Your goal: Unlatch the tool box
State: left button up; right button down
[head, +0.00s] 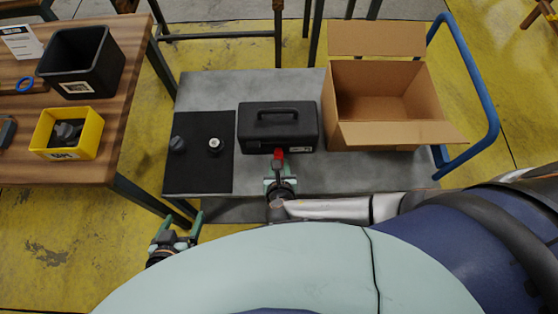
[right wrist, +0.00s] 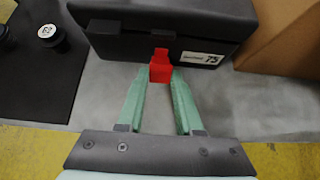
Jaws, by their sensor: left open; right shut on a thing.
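The tool box (head: 277,122) is black with a handle on its closed lid. It stands on the grey cart top, and its front with a white label shows in the right wrist view (right wrist: 160,37). A red latch (head: 278,158) sits at the middle of its front; it also shows in the right wrist view (right wrist: 160,67), sticking out toward me. My right gripper (head: 279,177) is in front of the box, its fingertips shut on the red latch from both sides. My left gripper (head: 178,227) is open and empty, off the cart's near left corner.
An open cardboard box (head: 385,134) stands right of the tool box. A black mat (head: 200,180) with two small round parts lies left of it. A wooden table (head: 120,160) with black and yellow bins is at left. A blue cart handle (head: 480,80) rises at right.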

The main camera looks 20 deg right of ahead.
jog(key=shift+s+f+t+h+b, duration=0.2)
jog(key=shift+f+t+h+b, duration=0.1)
jog(key=shift+f+t+b, duration=0.4)
jog(key=shift+r, duration=0.2)
jog(key=c, duration=0.6)
grip_release()
jog(key=shift+o, duration=0.2)
